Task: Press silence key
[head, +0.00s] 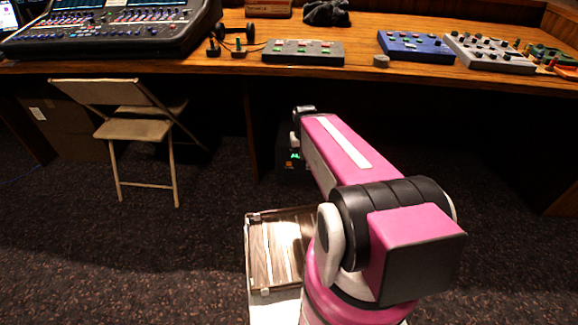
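A grey box with several green and red keys (303,52) lies near the front edge of the desk, beyond my arm. The labels are too small to read, so I cannot tell which key is the silence key. My pink arm rises from the lower right and points toward the desk. Its far end, with small black parts, shows below the desk edge in the picture. My gripper's fingers do not show, and nothing of mine is seen touching the box.
A folding chair (135,130) stands at left on open carpet.

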